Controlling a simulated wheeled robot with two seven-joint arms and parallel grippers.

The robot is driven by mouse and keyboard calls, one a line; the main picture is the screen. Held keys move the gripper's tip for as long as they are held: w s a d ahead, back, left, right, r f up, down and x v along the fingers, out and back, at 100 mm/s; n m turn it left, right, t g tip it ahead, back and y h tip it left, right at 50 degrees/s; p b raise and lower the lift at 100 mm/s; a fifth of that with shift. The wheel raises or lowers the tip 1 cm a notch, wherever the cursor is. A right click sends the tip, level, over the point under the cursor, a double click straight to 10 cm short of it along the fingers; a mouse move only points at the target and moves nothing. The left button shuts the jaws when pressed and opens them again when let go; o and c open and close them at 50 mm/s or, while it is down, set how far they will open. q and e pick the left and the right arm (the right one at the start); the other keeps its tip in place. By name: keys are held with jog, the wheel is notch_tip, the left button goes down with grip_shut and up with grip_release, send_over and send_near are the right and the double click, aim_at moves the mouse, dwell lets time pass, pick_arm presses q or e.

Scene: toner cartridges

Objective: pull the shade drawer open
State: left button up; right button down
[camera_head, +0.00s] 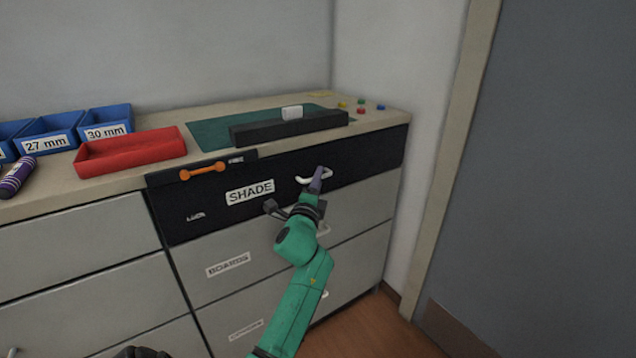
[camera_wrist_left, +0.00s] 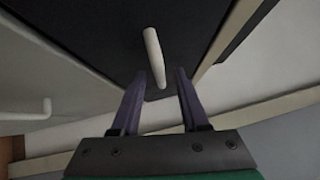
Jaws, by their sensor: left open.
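The shade drawer (camera_head: 365,162) has a black front with a white SHADE label and is the top drawer of the right-hand column. It looks shut. Its white bar handle (camera_head: 303,180) is at my left gripper (camera_head: 316,181). In the left wrist view the purple fingers of the left gripper (camera_wrist_left: 160,74) are open. The near end of the handle (camera_wrist_left: 153,50) reaches between the fingertips, with gaps visible on both sides. Part of the handle is hidden behind the gripper in the head view.
Grey drawers labelled BOARDS (camera_head: 228,264) and another lie below. On the counter are a red tray (camera_head: 130,152), blue bins (camera_head: 106,122), a dark bar (camera_head: 290,127) on a green mat (camera_head: 207,137), and a purple cylinder (camera_head: 16,180). A grey door (camera_head: 560,150) stands at right.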

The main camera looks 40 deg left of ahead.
pick_arm(q)
grip_shut()
dwell(1.4)
